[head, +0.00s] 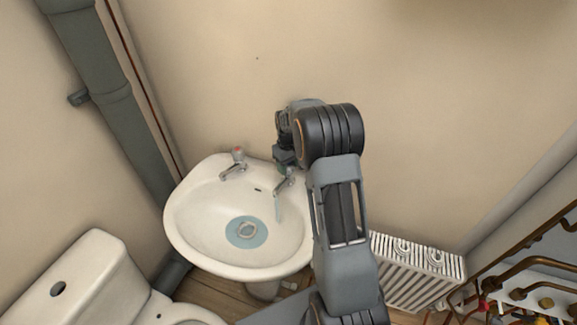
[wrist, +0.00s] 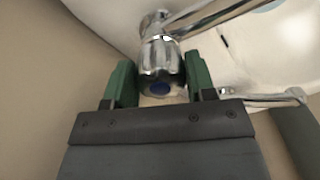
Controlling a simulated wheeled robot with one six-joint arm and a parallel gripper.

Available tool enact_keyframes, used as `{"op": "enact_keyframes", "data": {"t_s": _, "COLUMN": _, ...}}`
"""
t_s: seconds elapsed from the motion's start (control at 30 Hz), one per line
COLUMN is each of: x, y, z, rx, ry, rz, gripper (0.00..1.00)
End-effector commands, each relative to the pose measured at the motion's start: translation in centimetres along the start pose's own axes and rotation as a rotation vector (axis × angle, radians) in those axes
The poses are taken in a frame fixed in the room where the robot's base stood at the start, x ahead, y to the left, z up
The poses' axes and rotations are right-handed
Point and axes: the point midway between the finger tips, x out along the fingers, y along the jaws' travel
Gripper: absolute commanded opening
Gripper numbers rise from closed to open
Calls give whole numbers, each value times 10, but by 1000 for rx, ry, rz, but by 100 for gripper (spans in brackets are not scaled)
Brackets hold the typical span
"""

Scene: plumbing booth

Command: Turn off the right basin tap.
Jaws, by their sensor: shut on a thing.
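The right basin tap (head: 285,184) is chrome and stands on the back rim of the white basin (head: 185,225). A thin stream of water (head: 278,207) falls from its spout. In the wrist view the right tap's handle (wrist: 158,62) is a ridged chrome knob with a blue cap. My gripper (wrist: 158,68) has its green fingers on both sides of this knob and is shut on it. In the head view my gripper (head: 284,166) is partly hidden behind my arm, and the knob is mostly covered.
The left tap (head: 236,162), with a red cap, stands close by on the same rim. Shallow water (head: 238,238) lies around the drain. A toilet (head: 85,275) is at lower left, a radiator (head: 415,270) at right, and the wall is close behind the basin.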

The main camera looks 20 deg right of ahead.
Motion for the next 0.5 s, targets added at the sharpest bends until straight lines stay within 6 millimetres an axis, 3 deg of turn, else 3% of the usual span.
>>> {"op": "enact_keyframes", "data": {"t_s": 0.5, "x": 0, "y": 0, "z": 0, "rx": 488, "ry": 0, "rz": 0, "gripper": 27}}
